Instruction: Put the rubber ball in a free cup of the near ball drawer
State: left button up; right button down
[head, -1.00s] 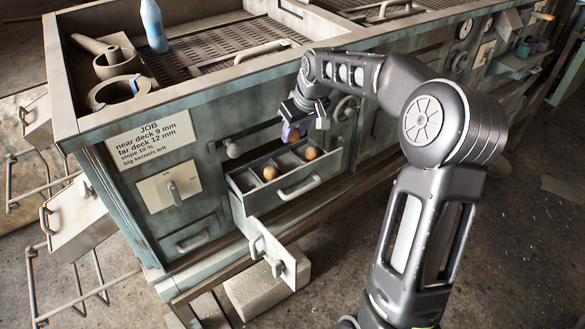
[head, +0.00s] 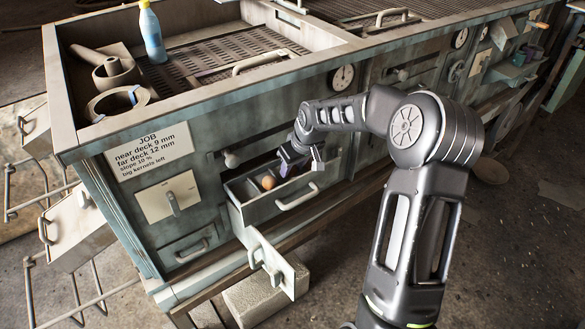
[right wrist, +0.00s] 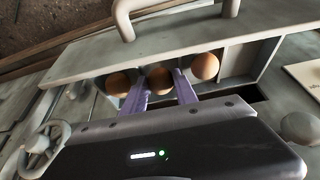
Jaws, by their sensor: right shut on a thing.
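My right gripper (head: 298,168) is down at the open ball drawer (head: 284,203), over its right part. In the right wrist view its two purple fingers (right wrist: 160,88) are shut on the middle brown-orange rubber ball (right wrist: 160,80). Another similar ball (right wrist: 118,83) sits just left of the fingers, and a third (right wrist: 205,66) sits in a cup to the right. One seated ball (head: 267,182) shows in the head view; the gripper hides the others there. Whether the held ball touches the cup floor cannot be told. My left gripper is not in view.
The drawer handle (head: 297,197) sticks out in front. Below it a small hinged panel (head: 272,262) stands out from the machine. A knob (head: 232,160) is left of the drawer. A blue bottle (head: 152,33) stands on the machine's top deck.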

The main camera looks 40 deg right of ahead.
jog(key=shift+f, duration=0.4)
jog(key=shift+f, duration=0.15)
jog(key=c, duration=1)
grip_release()
jog(key=shift+o, duration=0.2)
jog(key=shift+d+r, duration=0.1)
jog(key=shift+r, duration=0.4)
jog(key=b+v, duration=0.1)
jog(key=v, duration=1)
jog(key=shift+s+r, duration=0.15)
jog(key=shift+s, duration=0.1)
